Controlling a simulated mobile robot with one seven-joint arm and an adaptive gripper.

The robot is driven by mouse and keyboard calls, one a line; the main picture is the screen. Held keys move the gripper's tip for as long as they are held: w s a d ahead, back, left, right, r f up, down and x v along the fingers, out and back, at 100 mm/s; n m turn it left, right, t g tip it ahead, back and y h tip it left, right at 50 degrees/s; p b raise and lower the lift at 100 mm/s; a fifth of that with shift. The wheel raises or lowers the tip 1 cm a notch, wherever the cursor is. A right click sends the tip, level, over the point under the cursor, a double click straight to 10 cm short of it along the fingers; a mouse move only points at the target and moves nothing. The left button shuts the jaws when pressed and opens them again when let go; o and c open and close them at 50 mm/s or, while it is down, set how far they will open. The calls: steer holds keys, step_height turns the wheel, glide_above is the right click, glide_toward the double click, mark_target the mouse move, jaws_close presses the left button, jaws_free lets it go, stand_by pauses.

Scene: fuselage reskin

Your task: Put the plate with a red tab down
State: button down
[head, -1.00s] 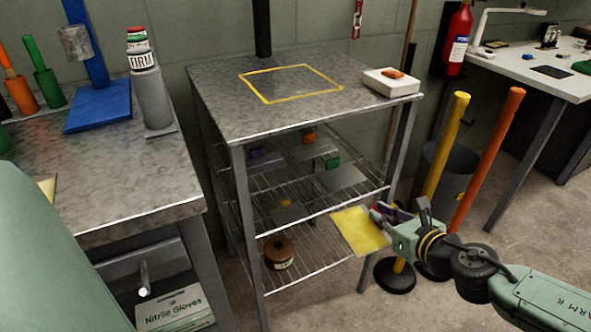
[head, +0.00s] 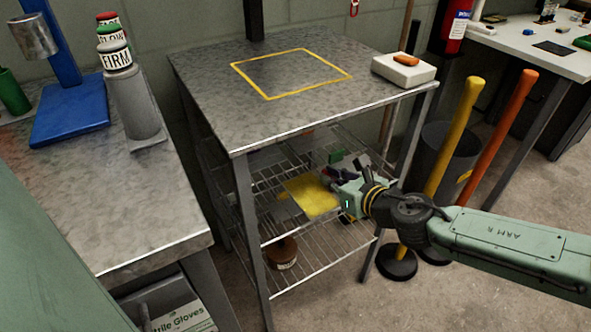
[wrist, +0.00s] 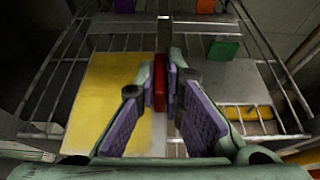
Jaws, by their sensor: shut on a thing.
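The plate with the red tab (wrist: 159,84) is yellow with a bare grey strip along its right side in the wrist view. My gripper (wrist: 168,88) is shut on the red tab between its purple pads. In the head view the yellow plate (head: 312,196) extends left from my gripper (head: 343,184), inside the rack by the upper wire shelf (head: 272,182). The plate looks roughly level. I cannot tell whether it touches the wires.
A green-tabbed plate (wrist: 222,48) lies close, right of the held plate in the wrist view. An orange tab (wrist: 205,6) is farther back. A brown round container (head: 281,252) sits on the lower shelf. Rack posts (head: 253,235) flank the opening.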

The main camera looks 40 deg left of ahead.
mark_target(300, 176)
steer(key=a, duration=0.6)
steer(key=a+f+p, duration=0.1)
steer(key=a, duration=0.3)
steer(key=shift+a+f, duration=0.1)
steer(key=shift+f, duration=1.6)
steer(key=shift+f, duration=0.15)
steer(key=c, duration=1.7)
jaws_free()
steer(key=shift+r, duration=0.25)
steer(key=b+v, duration=0.1)
steer(key=v, duration=1.1)
steer(key=shift+s+f, duration=0.15)
